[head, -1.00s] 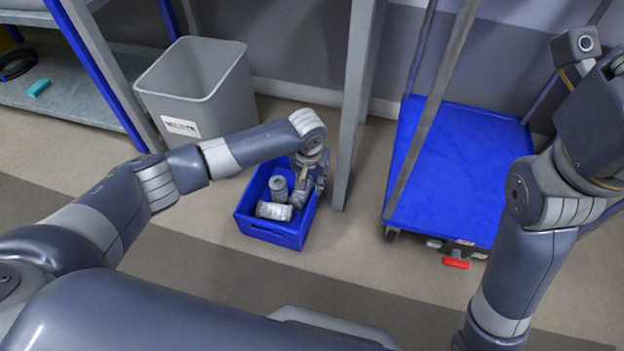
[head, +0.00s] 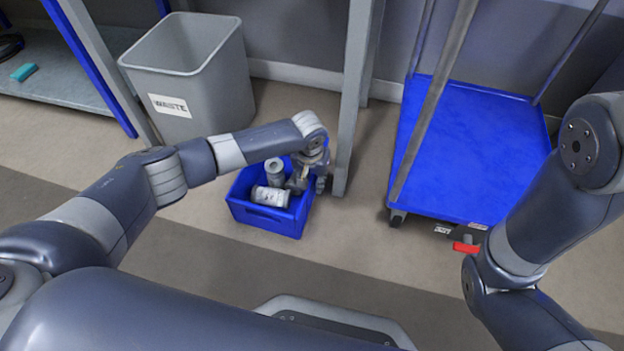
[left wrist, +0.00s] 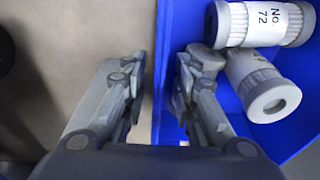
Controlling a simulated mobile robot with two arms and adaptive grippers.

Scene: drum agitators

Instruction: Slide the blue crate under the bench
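The blue crate (head: 268,219) stands on the floor in the head view, left of a grey upright leg (head: 355,100). It holds grey-and-white cylinders (head: 270,196); one reads "No 72" in the left wrist view (left wrist: 268,22). My left gripper (head: 303,182) points down at the crate's right side. In the left wrist view my left gripper (left wrist: 160,95) is open astride the crate wall (left wrist: 164,45): one finger is outside above the floor, the other inside near the cylinders. The fingers look apart from the wall. No bench top shows clearly. My right gripper is out of view.
A grey waste bin (head: 195,95) stands behind the crate. A trolley with a blue deck (head: 465,150) stands to the right, with a red pedal (head: 466,247). A grey shelf (head: 60,80) is at far left. Floor in front of the crate is clear.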

